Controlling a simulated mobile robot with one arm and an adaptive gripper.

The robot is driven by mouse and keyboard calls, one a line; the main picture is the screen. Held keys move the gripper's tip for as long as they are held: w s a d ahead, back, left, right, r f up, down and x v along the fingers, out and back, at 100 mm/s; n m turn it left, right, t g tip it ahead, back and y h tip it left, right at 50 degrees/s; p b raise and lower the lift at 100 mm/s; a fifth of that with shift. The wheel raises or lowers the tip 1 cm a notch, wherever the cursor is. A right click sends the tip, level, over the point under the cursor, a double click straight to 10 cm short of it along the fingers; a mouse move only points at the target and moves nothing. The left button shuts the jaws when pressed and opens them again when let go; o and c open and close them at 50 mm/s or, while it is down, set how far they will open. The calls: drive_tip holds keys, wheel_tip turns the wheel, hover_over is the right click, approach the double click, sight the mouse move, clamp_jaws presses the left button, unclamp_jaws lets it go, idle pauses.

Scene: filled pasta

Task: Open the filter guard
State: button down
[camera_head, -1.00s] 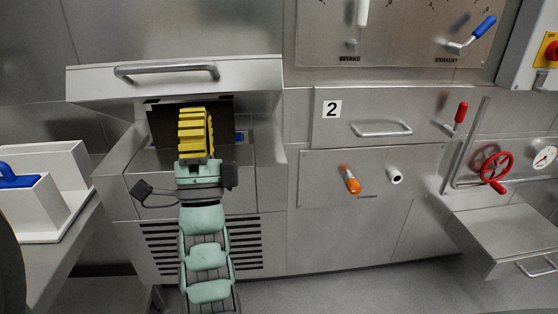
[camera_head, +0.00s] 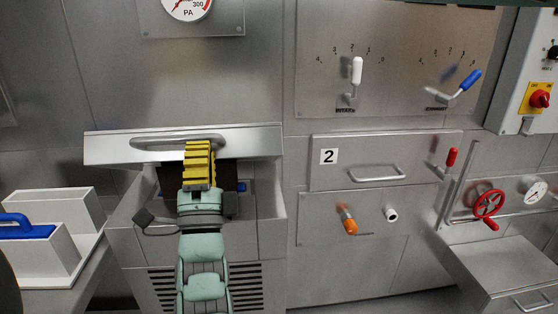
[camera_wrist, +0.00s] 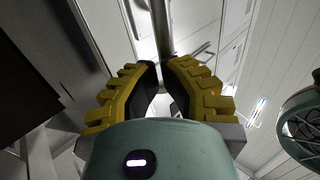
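The filter guard, which I take to be the grey flap (camera_head: 105,151) at the left, stands raised over an open box with a dark interior (camera_head: 172,178). Its long bar handle (camera_head: 160,145) runs across the front. My gripper (camera_head: 200,146), with yellow ribbed fingers, is upright in front of the flap, and its tips overlap the handle's right half. In the wrist view, the fingers of my gripper (camera_wrist: 162,68) curve toward each other. A grey bar (camera_wrist: 161,28) lies at the narrow gap between the tips. Whether they press on it cannot be told.
A white container with a blue handle (camera_head: 28,228) stands on a bench at the left. To the right are a drawer numbered 2 (camera_head: 345,178), an orange knob (camera_head: 349,224), a red lever (camera_head: 451,158) and a red wheel (camera_head: 489,203).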

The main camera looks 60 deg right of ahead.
drive_tip(key=w+d+r+g+y+p, duration=0.1)
drive_tip(key=r+p, duration=0.2)
drive_tip(key=p, duration=0.2)
drive_tip(key=w+d+r+g+y+p, duration=0.1)
drive_tip(key=d+r+p, duration=0.1)
drive_tip(key=r+p, duration=0.2)
drive_tip(key=w+d+r+g+y+p, duration=0.1)
drive_tip(key=w+d+r+p, duration=0.1)
drive_tip(key=r+p, duration=0.2)
drive_tip(key=shift+p, duration=1)
drive_tip(key=w+d+r+g+y+p, duration=0.3)
drive_tip(key=w+d+p, duration=0.4)
drive_tip(key=p, duration=0.9)
drive_tip(key=shift+w+d+r+g+y, duration=0.35)
drive_tip(key=shift+d+r+y, duration=0.45)
drive_tip(key=shift+r, duration=0.5)
